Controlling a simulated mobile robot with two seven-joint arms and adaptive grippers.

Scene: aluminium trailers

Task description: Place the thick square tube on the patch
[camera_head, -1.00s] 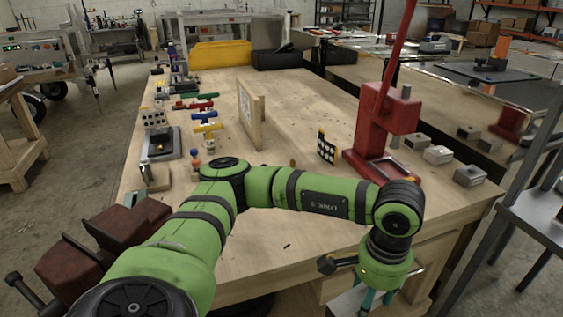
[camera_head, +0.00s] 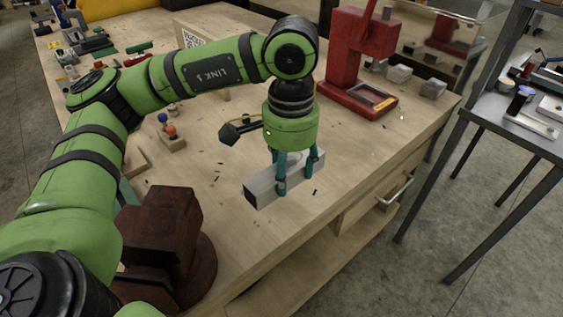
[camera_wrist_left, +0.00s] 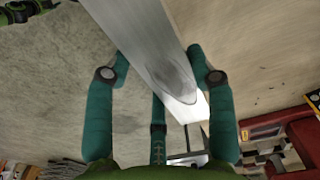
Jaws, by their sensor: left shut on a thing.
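The thick square tube (camera_head: 262,188) is a light grey metal bar with a dark open end, near the front edge of the wooden bench in the head view. My left gripper (camera_head: 297,182) points down and its green fingers are shut on the tube from both sides. The left wrist view shows the tube (camera_wrist_left: 145,40) running between the fingers (camera_wrist_left: 160,75). I cannot tell whether the tube touches the bench or hangs just above it. I cannot make out the patch in these views. My right gripper is not in view.
A red press (camera_head: 355,60) stands on the bench behind the gripper, with small metal blocks (camera_head: 400,74) beside it. A dark red vise (camera_head: 160,235) is at the front left. A grey metal table (camera_head: 490,115) stands at right. Bare bench (camera_head: 215,200) surrounds the tube.

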